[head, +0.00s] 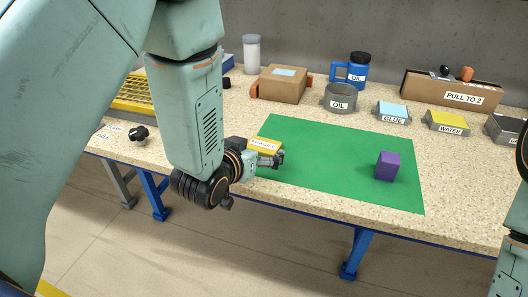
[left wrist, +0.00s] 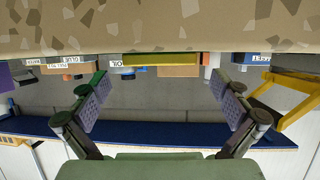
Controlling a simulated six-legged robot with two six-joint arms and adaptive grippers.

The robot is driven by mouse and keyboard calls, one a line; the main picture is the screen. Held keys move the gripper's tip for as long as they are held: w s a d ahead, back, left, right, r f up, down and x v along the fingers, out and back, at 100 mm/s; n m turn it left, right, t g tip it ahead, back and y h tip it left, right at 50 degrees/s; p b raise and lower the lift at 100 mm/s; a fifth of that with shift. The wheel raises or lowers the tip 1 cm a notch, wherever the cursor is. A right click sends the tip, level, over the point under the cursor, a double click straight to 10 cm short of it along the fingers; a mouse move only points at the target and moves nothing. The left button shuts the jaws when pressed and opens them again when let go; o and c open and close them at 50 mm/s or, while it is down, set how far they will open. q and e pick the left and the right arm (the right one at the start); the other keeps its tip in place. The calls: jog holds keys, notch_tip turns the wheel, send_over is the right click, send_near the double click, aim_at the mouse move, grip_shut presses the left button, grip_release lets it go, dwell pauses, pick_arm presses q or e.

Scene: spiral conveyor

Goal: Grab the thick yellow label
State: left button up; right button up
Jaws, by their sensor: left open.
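The thick yellow label (head: 264,143) is a flat yellow block with a white printed face. It lies at the left edge of the green mat (head: 325,150). My left gripper (head: 277,159) is open and low beside the block's near side, partly covering it in the head view. In the left wrist view, which is upside down, the yellow block shows as a thin strip (left wrist: 160,59) between and beyond the spread fingers (left wrist: 160,92). Nothing is between the fingertips. Whether a finger touches the block cannot be told. My right gripper is not clearly visible.
A purple cube (head: 387,166) stands on the mat's right part. Behind are a cardboard box (head: 284,88), a grey OIL tin (head: 340,96), a blue OIL jug (head: 356,70), and GLUE (head: 393,113) and WATER (head: 447,121) blocks. A black knob (head: 139,133) is at left. The mat's middle is clear.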

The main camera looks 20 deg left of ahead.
pick_arm(q)
jog(key=shift+x, duration=1)
jog(key=shift+s, duration=0.1)
jog(key=shift+c, duration=0.8)
jog(key=c, duration=0.8)
jog(key=shift+c, duration=0.2)
